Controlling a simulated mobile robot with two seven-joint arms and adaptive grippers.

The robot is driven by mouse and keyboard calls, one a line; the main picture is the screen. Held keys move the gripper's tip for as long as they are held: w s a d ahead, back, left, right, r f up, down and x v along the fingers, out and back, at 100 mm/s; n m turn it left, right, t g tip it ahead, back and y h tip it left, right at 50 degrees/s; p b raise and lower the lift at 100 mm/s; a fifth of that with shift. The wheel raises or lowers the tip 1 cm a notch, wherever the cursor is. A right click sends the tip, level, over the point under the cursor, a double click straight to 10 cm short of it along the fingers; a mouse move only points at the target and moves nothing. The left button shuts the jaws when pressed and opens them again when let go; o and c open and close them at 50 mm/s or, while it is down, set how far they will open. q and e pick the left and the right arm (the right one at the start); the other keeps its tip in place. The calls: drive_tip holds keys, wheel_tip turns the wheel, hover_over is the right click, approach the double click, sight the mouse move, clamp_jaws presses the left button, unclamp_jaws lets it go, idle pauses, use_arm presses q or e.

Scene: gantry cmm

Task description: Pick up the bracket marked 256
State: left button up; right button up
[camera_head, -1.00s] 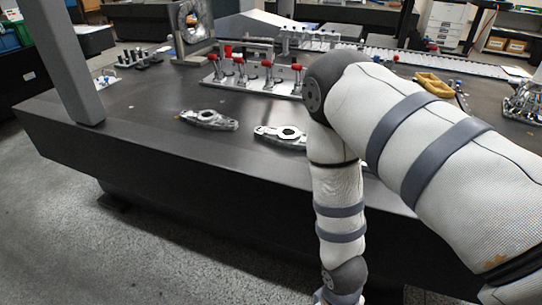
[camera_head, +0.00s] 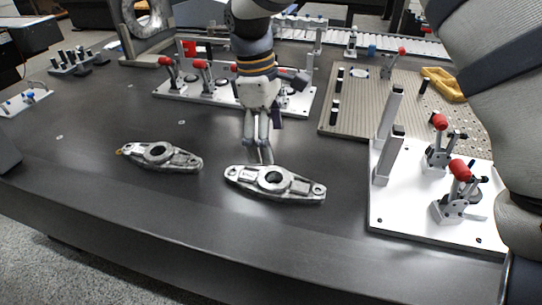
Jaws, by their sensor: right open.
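Two grey metal brackets with a ring in the middle lie flat on the dark table. The left bracket (camera_head: 160,156) has a small orange spot at its left end. The right bracket (camera_head: 275,184) is nearer the table's front edge. I cannot read a number on either one, so I cannot tell which is marked 256. My right gripper (camera_head: 259,154) points down just behind the right bracket, with its fingertips close to that bracket's back edge. It is open and empty; whether it touches the bracket I cannot tell. My left gripper is out of view.
A white fixture plate (camera_head: 415,211) with red-handled clamps and upright posts stands to the right. Another clamp plate (camera_head: 182,93) is behind the gripper. A beige perforated board (camera_head: 365,113) lies at the back right.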

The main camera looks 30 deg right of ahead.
hover_over(274, 176)
drive_tip(key=s+a, duration=0.2)
wheel_tip(274, 176, down, 5)
drive_tip(key=f, duration=0.4)
drive_tip(key=f+b, duration=0.1)
drive_tip(key=f, duration=0.1)
drive_tip(key=shift+w+d+f, duration=0.1)
drive_tip(key=shift+d+f, duration=0.25)
drive_tip(key=shift+f, duration=0.05)
drive_tip(key=c, duration=1.7)
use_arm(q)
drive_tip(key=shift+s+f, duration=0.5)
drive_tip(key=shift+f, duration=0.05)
use_arm(e)
drive_tip(key=shift+c, duration=0.2)
drive_tip(key=shift+r, duration=0.2)
